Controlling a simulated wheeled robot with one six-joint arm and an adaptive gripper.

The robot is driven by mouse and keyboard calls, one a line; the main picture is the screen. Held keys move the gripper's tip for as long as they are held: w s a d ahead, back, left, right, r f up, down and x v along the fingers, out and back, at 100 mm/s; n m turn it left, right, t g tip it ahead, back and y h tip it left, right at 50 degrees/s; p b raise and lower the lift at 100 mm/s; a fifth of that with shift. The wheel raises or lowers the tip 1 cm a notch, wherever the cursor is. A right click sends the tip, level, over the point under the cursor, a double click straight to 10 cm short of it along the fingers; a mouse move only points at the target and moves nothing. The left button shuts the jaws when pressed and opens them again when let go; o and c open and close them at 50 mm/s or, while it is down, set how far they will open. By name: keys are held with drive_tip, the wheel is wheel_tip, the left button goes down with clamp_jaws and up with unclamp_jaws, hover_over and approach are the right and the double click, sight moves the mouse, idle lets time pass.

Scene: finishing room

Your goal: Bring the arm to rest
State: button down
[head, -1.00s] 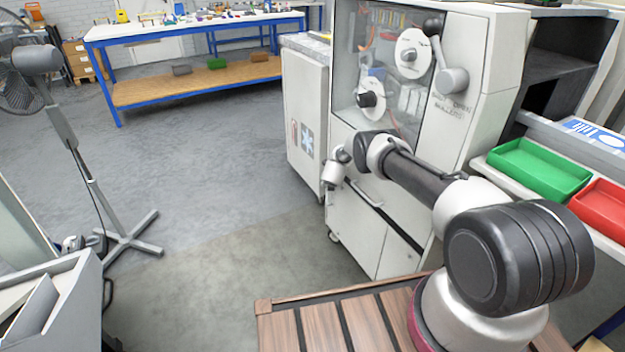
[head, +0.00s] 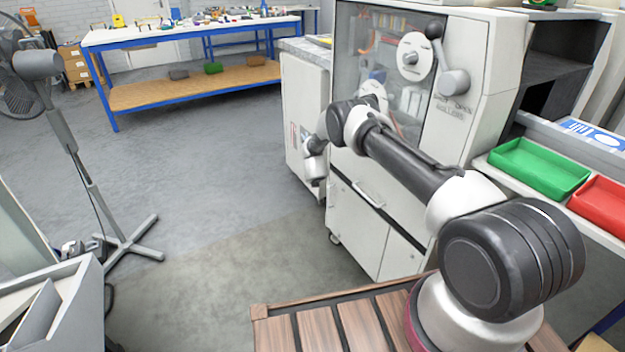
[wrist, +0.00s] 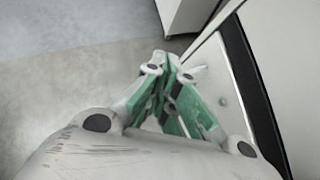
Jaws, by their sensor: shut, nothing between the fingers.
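My gripper (wrist: 168,85) shows in the wrist view with its green-sided fingers together and nothing between them. It points down toward the grey floor, beside the white face of the machine cabinet. In the head view my arm reaches out from the lower right, bent at the elbow in front of the machine. The fingers are hidden in the head view; only the wrist end shows, left of the machine.
The white machine (head: 470,65) with a clear window and lever stands close behind my arm. A green bin (head: 540,168) and a red bin (head: 603,203) sit at right. A fan stand (head: 85,180) is at left. The floor between is clear.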

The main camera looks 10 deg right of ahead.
drive_tip(key=s+a+f+n+g+y, duration=0.25)
drive_tip(key=s+a+f+n, duration=0.35)
drive_tip(key=n, duration=0.5)
drive_tip(key=s+r+n+g+y, duration=0.2)
drive_tip(key=s+r+n+y, duration=0.1)
drive_tip(key=s+r+n, duration=0.55)
drive_tip(key=s+d+r+n+g, duration=0.25)
drive_tip(key=s+r+n, duration=0.55)
drive_tip(key=r, duration=0.6)
drive_tip(key=s+d+r+n+g, duration=0.2)
drive_tip(key=s+d+r+n, duration=0.25)
drive_tip(key=s+r, duration=0.8)
drive_tip(key=s+d+r+n+t+h, duration=0.1)
drive_tip(key=s+d+r, duration=0.3)
drive_tip(key=s+r, duration=0.4)
drive_tip(key=s+d+r+n+t+h, duration=0.1)
drive_tip(key=s+d+r+n+t, duration=0.1)
drive_tip(key=s+r, duration=0.7)
drive_tip(key=s+d+r+n+t+h, duration=0.1)
drive_tip(key=s+d+r+n+h, duration=0.1)
drive_tip(key=s+d+r, duration=0.4)
drive_tip(key=s+r+n, duration=0.1)
drive_tip(key=s+r, duration=0.1)
drive_tip(key=s, duration=0.2)
drive_tip(key=shift+s+r+t, duration=0.15)
drive_tip(key=shift+r+t, duration=0.15)
drive_tip(key=shift+r, duration=0.1)
